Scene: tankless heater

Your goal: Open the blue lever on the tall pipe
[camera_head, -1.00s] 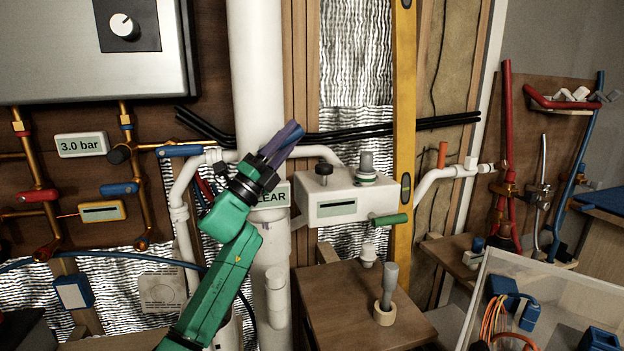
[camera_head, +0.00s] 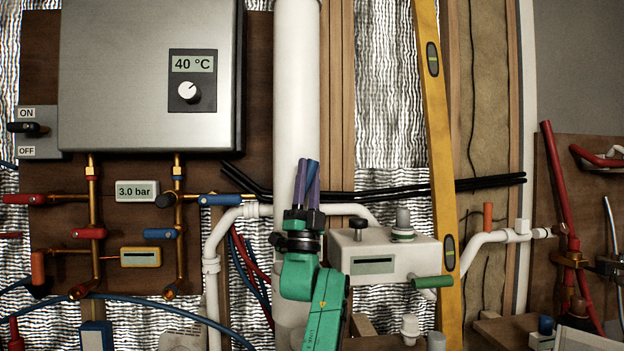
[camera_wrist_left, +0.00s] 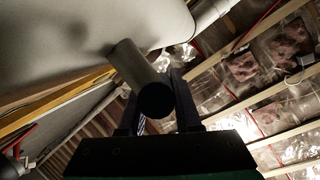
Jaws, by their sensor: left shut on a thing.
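The tall white pipe (camera_head: 297,90) runs upright behind my left gripper. A blue lever (camera_head: 220,200) lies level to its left, at the end of a brass branch. Another blue lever (camera_head: 160,234) lies level across an upright brass pipe. My left gripper (camera_head: 308,165) points up in front of the tall white pipe, right of both levers and touching neither. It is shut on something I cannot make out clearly. In the left wrist view, a grey cylinder (camera_wrist_left: 138,72) with a dark end shows before its fingers, against a large pale surface. My right gripper is not in view.
A grey heater (camera_head: 150,70) hangs upper left. A white box with a green handle (camera_head: 433,282) is right of my left arm. Black hoses (camera_head: 400,195) and a leaning yellow level (camera_head: 437,140) are near. Red levers (camera_head: 28,199) sit on the left brass pipes.

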